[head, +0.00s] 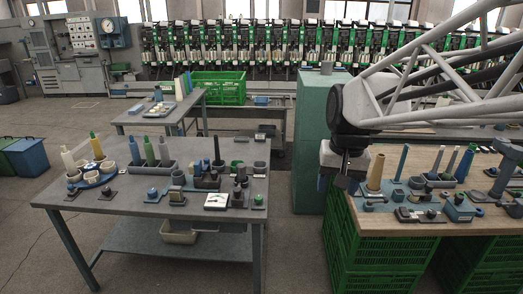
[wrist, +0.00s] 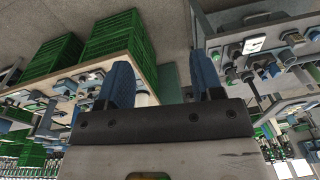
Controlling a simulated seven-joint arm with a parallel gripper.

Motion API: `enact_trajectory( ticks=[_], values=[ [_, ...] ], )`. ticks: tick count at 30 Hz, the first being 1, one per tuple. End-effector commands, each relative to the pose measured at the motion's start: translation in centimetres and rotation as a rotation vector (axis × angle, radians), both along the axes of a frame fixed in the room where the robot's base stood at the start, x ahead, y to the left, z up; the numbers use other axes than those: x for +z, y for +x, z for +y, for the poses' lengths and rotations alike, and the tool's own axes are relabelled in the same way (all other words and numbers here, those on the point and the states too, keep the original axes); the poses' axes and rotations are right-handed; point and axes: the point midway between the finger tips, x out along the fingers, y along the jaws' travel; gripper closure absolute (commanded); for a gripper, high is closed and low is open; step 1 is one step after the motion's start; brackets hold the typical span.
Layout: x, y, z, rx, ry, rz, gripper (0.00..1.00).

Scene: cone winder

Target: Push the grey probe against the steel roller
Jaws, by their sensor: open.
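My gripper (head: 338,184) hangs at the left edge of the wooden-topped bench (head: 400,236) in the head view. In the wrist view its two blue fingers (wrist: 162,85) stand well apart with nothing between them. I cannot pick out the grey probe or the steel roller for certain, as the parts are small. Several small grey, blue and dark devices lie on the wooden bench, among them a blue block (head: 458,209) and a dark low fixture (head: 420,215). My gripper is apart from them.
A tan cone (head: 376,172) stands on the wooden bench close to my gripper. Green crates (head: 375,255) are stacked below. A grey table (head: 130,215) with cones, trays and small devices stands left, across a floor gap. A green cabinet (head: 312,130) stands behind my gripper.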

Motion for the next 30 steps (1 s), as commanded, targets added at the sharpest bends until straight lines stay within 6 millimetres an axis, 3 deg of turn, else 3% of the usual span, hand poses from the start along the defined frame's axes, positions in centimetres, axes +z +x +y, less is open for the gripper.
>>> enact_trajectory(
  ticks=[14, 30],
  values=[
    [-0.9, 10.3, 4.1, -0.032, 0.025, 0.091, 0.4],
    [-4.6, 21.2, 9.8, -0.068, 0.039, 0.195, 0.4]
  ],
)
